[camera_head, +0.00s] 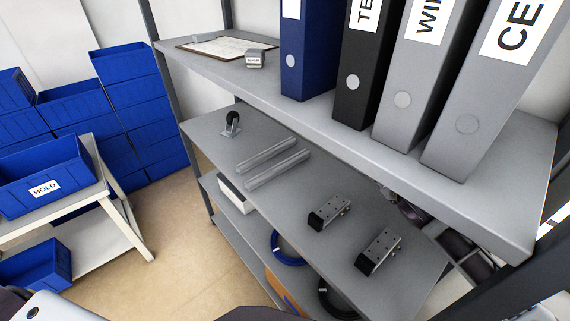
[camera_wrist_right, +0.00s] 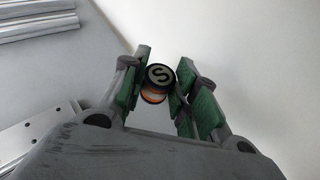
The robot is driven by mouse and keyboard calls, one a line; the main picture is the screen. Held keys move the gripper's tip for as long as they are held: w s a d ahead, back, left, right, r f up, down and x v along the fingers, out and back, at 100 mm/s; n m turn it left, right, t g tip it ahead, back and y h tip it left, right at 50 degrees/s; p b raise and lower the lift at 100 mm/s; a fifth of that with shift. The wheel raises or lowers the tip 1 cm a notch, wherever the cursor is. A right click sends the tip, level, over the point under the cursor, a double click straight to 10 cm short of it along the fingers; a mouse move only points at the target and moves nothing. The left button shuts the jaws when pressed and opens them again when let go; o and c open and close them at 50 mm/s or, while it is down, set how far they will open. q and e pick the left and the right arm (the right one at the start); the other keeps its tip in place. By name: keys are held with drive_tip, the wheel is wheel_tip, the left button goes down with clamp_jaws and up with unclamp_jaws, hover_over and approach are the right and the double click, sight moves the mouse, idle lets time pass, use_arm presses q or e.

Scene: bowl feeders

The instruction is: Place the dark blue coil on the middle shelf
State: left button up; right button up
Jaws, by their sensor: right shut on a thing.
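A blue coil (camera_head: 287,248) lies on the lower shelf, partly covered by the shelf board above. A black coil (camera_head: 335,300) lies nearer on that same level. The middle shelf (camera_head: 215,140) holds metal profiles (camera_head: 270,165), two metal brackets (camera_head: 330,212) and a black caster (camera_head: 233,121). In the right wrist view my right gripper (camera_wrist_right: 160,85), with green finger pads, is shut on a small round black thing marked S (camera_wrist_right: 159,74) with an orange band. My left gripper is not in view.
Binders (camera_head: 305,50) and a clipboard (camera_head: 225,46) stand or lie on the top shelf (camera_head: 290,115), which overhangs the middle one. A blue HOLD bin (camera_head: 45,180) is on a white table at left. Bare grey board lies around the caster.

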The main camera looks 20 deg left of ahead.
drive_tip(key=shift+s+r, duration=0.1)
drive_tip(key=shift+s, duration=0.05)
idle(0.3)
hover_over(374, 202)
drive_tip(key=shift+f, duration=3.15)
drive_tip(key=shift+a+f, duration=0.1)
drive_tip(key=shift+f, duration=1.8)
drive_tip(key=shift+f, duration=0.1)
drive_tip(key=o, duration=1)
drive_tip(key=shift+s, duration=0.1)
